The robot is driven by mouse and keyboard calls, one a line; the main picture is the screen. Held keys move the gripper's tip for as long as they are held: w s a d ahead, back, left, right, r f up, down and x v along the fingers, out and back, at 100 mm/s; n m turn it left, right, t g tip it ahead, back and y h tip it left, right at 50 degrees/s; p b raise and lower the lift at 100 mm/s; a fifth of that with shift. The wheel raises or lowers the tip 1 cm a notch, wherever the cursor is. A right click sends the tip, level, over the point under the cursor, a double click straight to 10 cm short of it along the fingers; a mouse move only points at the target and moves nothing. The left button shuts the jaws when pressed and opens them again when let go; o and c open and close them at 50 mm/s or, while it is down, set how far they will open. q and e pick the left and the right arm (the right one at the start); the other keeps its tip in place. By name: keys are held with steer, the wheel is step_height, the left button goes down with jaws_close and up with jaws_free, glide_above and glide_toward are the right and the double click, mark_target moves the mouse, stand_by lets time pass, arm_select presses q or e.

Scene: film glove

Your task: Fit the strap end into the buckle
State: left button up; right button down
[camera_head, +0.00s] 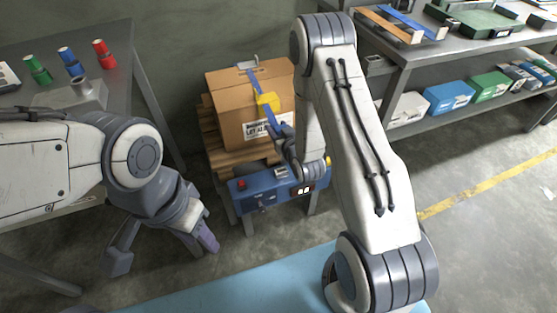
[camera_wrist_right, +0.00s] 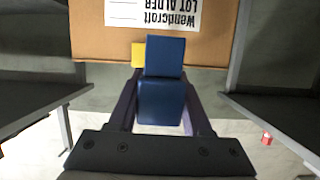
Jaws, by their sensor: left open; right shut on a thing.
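A blue strap (camera_head: 271,117) runs down over the top and front edge of a cardboard box (camera_head: 228,115), past a yellow piece (camera_head: 267,102) at that edge. My right gripper (camera_head: 284,146) is shut on the blue strap end, which shows between the fingers in the right wrist view (camera_wrist_right: 162,100). It holds the end in front of the box, above a blue bench unit (camera_head: 257,190). A small grey metal part (camera_head: 281,172) on this unit may be the buckle; I cannot tell. My left gripper (camera_head: 163,250) is open and empty at the lower left.
The box stands on a wooden pallet (camera_head: 222,150). Red, blue and green spools (camera_head: 72,62) stand on a table at the left. A shelf rack (camera_head: 420,60) with boxes is at the right. A light blue surface (camera_head: 250,283) lies in front.

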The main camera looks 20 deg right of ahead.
steer(key=w+d+f+b, duration=0.1)
steer(key=w+f+b, duration=0.1)
steer(key=f+b, duration=0.4)
steer(key=w+f+b, duration=0.2)
steer(key=f+b, duration=0.4)
steer(key=b, duration=0.1)
steer(key=shift+w+d+f, duration=0.25)
steer(key=shift+d, duration=0.15)
steer(key=shift+s+f, duration=0.1)
steer(key=shift+f+b, duration=2.4)
steer(key=shift+f, duration=0.4)
steer(key=shift+f+b, duration=1.5)
steer(key=shift+f, duration=0.25)
steer(key=shift+c, duration=1.3)
jaws_free()
